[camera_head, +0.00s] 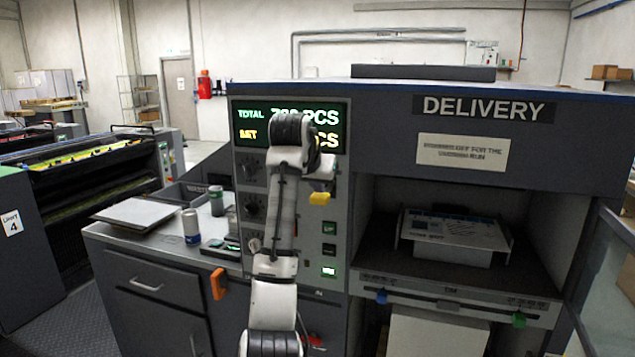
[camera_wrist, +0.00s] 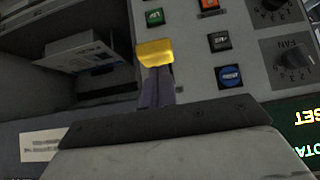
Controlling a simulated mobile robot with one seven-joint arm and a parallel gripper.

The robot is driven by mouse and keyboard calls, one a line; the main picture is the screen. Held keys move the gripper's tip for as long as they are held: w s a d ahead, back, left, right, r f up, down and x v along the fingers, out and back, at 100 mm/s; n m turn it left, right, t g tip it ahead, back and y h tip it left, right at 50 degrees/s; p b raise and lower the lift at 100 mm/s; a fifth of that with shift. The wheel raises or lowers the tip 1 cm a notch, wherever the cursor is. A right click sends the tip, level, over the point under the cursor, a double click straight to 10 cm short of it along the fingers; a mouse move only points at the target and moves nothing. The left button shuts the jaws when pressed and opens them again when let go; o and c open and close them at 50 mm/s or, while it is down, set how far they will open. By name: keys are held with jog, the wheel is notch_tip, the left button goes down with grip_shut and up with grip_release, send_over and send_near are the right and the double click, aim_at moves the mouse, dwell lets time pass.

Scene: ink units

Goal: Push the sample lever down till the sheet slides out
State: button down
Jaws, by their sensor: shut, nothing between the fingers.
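The sample lever appears as a yellow handle (camera_head: 320,198) on the delivery unit's grey control panel, left of the open bay. It also shows in the wrist view (camera_wrist: 155,52), where the picture is upside down. My gripper (camera_head: 321,184) is shut and empty, just above the yellow handle. Its dark fingers (camera_wrist: 157,85) point at the handle in the wrist view; I cannot tell whether they touch it. The lever's arm is hidden. A printed sheet (camera_head: 455,232) lies on a block inside the bay.
The TOTAL display (camera_head: 250,125) is partly hidden by my arm. Cans (camera_head: 191,227) stand on the left counter. Blue (camera_head: 382,296) and green (camera_head: 519,319) knobs line the bay's front rail.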

aim_at(317, 201)
jog(key=shift+f, duration=0.2)
dwell(0.3)
jog(key=shift+s+f+t+b, duration=0.1)
jog(key=shift+f+t+b, duration=0.25)
jog(key=shift+b, duration=0.6)
jog(key=f+t+b, duration=0.1)
jog(key=t+b, duration=0.1)
jog(key=b, duration=0.1)
jog(key=f+t+h+b, duration=0.1)
jog(key=b, duration=0.3)
jog(key=shift+s+a+f+t, duration=0.1)
jog(key=shift+s+f+t, duration=0.2)
jog(key=shift+f+t, duration=0.05)
notch_tip(317, 201, down, 3)
jog(key=t+b, duration=0.1)
jog(key=b, duration=0.2)
jog(key=shift+w+f+h, duration=0.15)
jog(key=shift+f+h, duration=0.05)
jog(key=shift+h, duration=0.2)
jog(key=shift+f, duration=0.2)
